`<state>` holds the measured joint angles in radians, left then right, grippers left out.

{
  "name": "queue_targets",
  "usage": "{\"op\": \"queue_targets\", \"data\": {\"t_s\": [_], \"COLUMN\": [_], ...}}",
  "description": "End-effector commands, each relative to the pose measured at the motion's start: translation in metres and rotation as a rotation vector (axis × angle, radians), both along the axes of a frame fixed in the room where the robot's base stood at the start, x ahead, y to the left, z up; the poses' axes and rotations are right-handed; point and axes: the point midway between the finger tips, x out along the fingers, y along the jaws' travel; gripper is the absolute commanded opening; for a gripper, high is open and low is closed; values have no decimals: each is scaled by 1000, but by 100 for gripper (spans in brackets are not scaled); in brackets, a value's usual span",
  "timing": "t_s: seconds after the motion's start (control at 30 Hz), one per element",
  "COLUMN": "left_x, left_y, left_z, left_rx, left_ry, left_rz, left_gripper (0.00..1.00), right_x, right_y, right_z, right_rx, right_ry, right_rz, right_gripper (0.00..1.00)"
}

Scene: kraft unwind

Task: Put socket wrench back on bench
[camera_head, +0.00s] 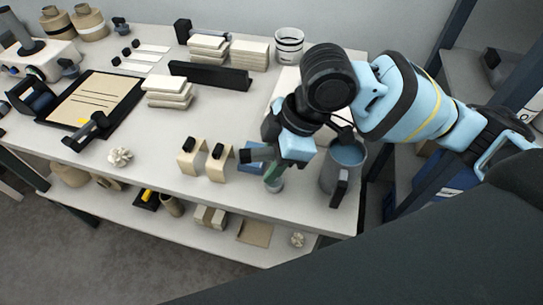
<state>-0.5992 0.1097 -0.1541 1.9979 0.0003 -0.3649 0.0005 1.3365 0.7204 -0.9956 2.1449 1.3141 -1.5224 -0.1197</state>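My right arm comes in from the right over the bench (225,113), and my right gripper (264,166) points down near the bench's front edge, right of two beige bent stands. A small greenish part (273,177) shows at the fingertips. I cannot tell whether it is held, or whether it belongs to the socket wrench. A blue block-like thing (253,152) shows beside the gripper. I cannot make out the socket wrench for certain. The wrist hides part of the bench top. My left gripper is not in view.
A grey jug (327,178) stands close to the right of my gripper. The beige stands (190,158) are to its left. White stacks (168,92) and a black bar (210,75) lie farther back. A lower shelf (213,235) holds several small items. The front middle is partly clear.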

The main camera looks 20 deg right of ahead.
Motion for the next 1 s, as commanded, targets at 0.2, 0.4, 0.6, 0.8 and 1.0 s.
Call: {"op": "queue_targets", "data": {"t_s": [0.2,0.4,0.6,0.8,1.0], "left_x": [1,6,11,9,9], "left_y": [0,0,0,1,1], "left_z": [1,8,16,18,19], "left_rx": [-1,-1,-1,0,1], "left_ry": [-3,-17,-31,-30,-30], "left_rz": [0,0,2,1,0], "left_gripper": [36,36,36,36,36], "right_x": [0,-2,-5,-8,-9], "right_y": [-1,-13,-29,-41,-46], "right_z": [6,37,75,102,112], "right_rx": [1,0,0,0,0], "right_ry": [-2,-7,-6,-4,0], "right_rz": [0,-1,-1,-1,0], "right_gripper": [40,40,40,40,40]}}
